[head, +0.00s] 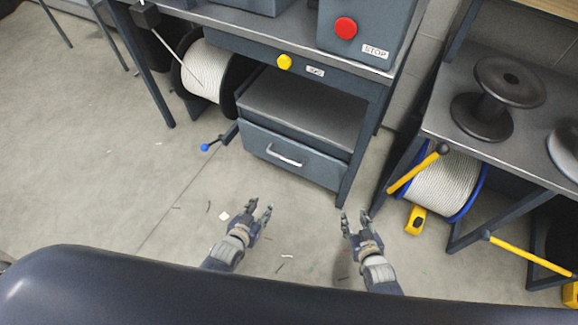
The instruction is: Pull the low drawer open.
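The low drawer (262,143) is a dark blue-grey front with a pale bar handle (284,156), set under a shelf beneath the workbench. Its front looks flush with the cabinet. My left gripper (258,208) is open and empty over the floor, below and a little left of the handle in the picture. My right gripper (355,218) is open and empty, to the lower right of the drawer near a bench leg. Both are apart from the handle.
A blue-tipped lever (206,147) sticks out left of the drawer. A yellow knob (284,62) and a red stop button (346,28) are above. Cable reels (207,72) and yellow bars (418,170) flank the bench. The floor (110,190) before the drawer is clear except for small scraps.

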